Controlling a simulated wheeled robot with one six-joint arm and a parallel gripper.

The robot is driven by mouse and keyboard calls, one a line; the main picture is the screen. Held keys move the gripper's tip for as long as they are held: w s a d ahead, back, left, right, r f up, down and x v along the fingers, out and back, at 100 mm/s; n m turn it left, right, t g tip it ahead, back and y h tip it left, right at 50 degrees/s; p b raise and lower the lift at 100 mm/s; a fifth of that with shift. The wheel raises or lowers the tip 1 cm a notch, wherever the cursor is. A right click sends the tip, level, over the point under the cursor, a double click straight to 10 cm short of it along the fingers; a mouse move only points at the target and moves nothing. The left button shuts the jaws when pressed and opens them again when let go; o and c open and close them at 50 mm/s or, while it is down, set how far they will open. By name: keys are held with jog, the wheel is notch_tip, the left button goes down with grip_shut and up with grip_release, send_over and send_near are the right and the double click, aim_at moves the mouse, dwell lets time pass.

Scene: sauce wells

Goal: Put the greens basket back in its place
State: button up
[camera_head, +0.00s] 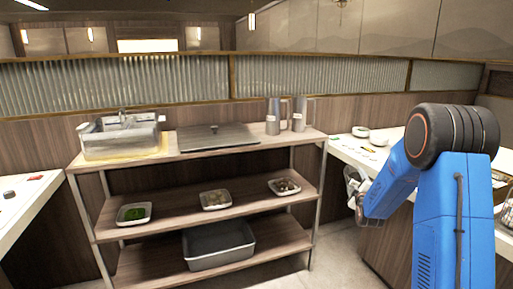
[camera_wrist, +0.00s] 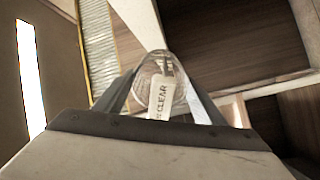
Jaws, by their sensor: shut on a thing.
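My gripper (camera_wrist: 159,80) is shut on a see-through, rounded thing (camera_wrist: 177,103) with a pale tag on it; the tag's text seems to read "CLEAR". I cannot tell whether this is the greens basket. In the head view my gripper (camera_head: 361,203) is at the right, beside the shelf unit, with the see-through thing (camera_head: 351,176) at its end. A small pale tub of greens (camera_head: 134,222) sits at the left of the middle shelf (camera_head: 167,212), well apart from my gripper.
Two more small tubs, one at mid-shelf (camera_head: 215,207) and one at right (camera_head: 284,193), share that shelf. A grey bin (camera_head: 218,260) is below. A clear container (camera_head: 120,150), a flat lid (camera_head: 217,138) and two metal jugs (camera_head: 273,117) stand on top. A counter (camera_head: 345,152) runs along the right.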

jog(key=s+a+f+y, duration=0.1)
jog(key=a+f, duration=0.4)
jog(key=f, duration=0.6)
jog(key=s+a+f+n+y, duration=0.1)
jog(key=s+a+f, duration=0.2)
jog(key=f, duration=0.9)
jog(key=s+a+f+n+y, duration=0.1)
jog(key=s+a+f, duration=0.1)
jog(key=a+f, duration=0.5)
notch_tip(320, 180, down, 5)
jog(key=shift+a, duration=0.3)
jog(key=s+r, duration=0.3)
jog(key=s, duration=0.3)
jog(key=shift+s+r, duration=0.15)
jog(key=shift+s, duration=0.15)
jog(key=shift+r, duration=0.1)
